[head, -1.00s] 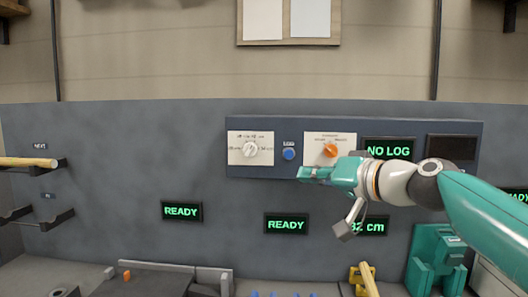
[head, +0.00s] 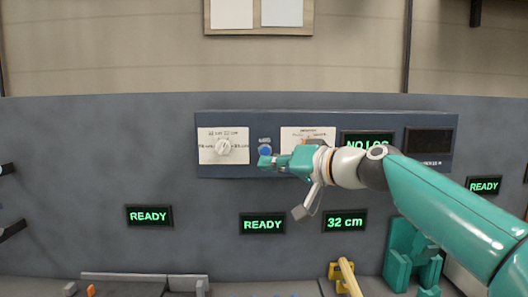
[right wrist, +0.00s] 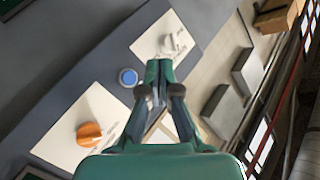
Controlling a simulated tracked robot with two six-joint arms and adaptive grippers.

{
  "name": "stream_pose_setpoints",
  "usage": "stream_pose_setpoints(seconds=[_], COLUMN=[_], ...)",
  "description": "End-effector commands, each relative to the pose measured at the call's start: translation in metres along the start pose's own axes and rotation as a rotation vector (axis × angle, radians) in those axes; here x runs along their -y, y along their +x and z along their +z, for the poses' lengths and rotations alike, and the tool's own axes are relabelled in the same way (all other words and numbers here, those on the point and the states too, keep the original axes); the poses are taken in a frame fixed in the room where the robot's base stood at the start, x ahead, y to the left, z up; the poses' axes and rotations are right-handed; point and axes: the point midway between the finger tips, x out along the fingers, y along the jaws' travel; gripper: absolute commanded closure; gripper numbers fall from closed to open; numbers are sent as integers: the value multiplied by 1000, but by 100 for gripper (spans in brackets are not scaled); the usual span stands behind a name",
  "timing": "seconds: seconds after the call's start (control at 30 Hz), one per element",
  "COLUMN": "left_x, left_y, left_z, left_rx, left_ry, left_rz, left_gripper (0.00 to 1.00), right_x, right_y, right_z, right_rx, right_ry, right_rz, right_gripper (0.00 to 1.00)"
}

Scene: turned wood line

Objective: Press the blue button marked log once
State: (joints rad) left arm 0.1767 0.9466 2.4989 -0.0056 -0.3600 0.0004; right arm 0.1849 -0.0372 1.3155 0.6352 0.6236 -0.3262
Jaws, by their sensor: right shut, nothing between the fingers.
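The blue button (head: 265,150) is a small round push button on the dark blue panel, under a small label too blurred to read surely. My right gripper (head: 264,162) is shut and empty. In the head view its fingertips overlap the lower edge of the button; I cannot tell whether they touch it. In the right wrist view the blue button (right wrist: 128,77) shows uncovered, left of the shut fingertips (right wrist: 159,66), with a gap between them in the picture. My left gripper is not in view.
A white dial (head: 223,147) is left of the button. An orange knob (right wrist: 89,134) is on the other side, mostly hidden by my gripper in the head view. A display (head: 367,141) reads NO LOG, partly covered by my arm. Below, displays read READY and 32 cm (head: 345,221).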

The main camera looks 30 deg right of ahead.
Motion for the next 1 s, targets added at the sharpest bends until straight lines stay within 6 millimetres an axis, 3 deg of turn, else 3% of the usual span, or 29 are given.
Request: stream_pose_setpoints(seconds=[0.5,1.0], left_x=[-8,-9], left_y=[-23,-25], left_z=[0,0], left_rx=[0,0], left_ry=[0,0], left_rz=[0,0], left_gripper=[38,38], right_x=[-32,-37], right_y=[44,49], right_z=[-33,-36], right_rx=[1,0], right_ry=[2,0], right_rz=[1,0], right_gripper=[100,100])
